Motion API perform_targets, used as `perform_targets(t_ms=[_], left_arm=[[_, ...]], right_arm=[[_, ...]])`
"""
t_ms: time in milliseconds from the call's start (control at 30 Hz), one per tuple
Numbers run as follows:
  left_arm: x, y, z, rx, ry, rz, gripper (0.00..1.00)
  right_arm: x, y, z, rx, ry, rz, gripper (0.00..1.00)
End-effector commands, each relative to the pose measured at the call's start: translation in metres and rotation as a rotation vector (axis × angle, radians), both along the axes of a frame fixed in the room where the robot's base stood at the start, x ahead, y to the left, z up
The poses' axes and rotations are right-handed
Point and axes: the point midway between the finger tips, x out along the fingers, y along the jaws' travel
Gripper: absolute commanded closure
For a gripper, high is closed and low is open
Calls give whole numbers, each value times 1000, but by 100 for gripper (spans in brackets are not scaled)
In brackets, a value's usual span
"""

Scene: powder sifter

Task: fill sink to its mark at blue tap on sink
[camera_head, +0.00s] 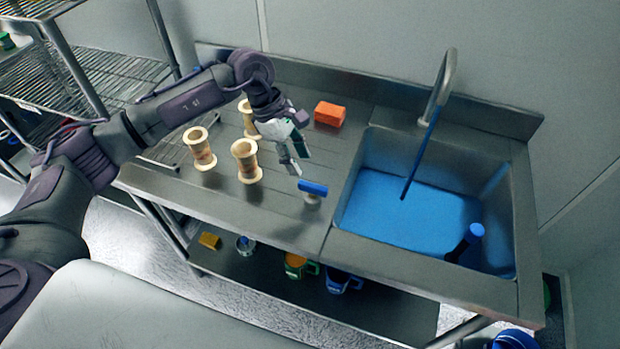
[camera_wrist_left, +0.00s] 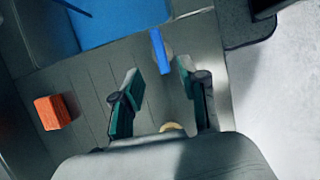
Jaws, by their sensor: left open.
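The sink (camera_head: 352,213) is set in the right part of the steel counter and holds bright blue liquid (camera_head: 425,212). A blue stream runs from the curved spout (camera_head: 447,75) down into it. The blue tap handle (camera_head: 313,187) stands on the counter left of the sink; it also shows in the left wrist view (camera_wrist_left: 160,50). My left gripper (camera_head: 293,165) is open and empty, just up and left of the handle, apart from it. In the left wrist view its fingers (camera_wrist_left: 158,92) point toward the handle. A fill mark cannot be made out. My right gripper is not seen.
An orange block (camera_head: 329,113) lies on the counter behind the gripper. Several cream spools, one in front (camera_head: 246,161), stand to its left. A dark cylinder with a blue end (camera_head: 466,242) leans in the sink. Mugs (camera_head: 300,266) sit on the shelf below.

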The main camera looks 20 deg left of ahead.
Motion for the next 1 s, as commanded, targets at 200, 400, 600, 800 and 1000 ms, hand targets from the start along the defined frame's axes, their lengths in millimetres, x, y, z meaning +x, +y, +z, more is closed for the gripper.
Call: perform_targets(t_ms=[200, 400, 600, 800, 1000], left_arm=[[-1, -18, -40, -1, 5, 1, 57], [-1, -28, -67, -1, 4, 3, 57], [-1, -32, -76, 0, 1, 2, 57], [-1, -32, -77, -1, 1, 3, 57], [-1, -31, -77, -1, 1, 3, 86]], right_arm=[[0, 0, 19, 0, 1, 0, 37], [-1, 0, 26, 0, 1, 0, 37], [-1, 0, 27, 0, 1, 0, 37], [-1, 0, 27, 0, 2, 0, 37], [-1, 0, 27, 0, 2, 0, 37]])
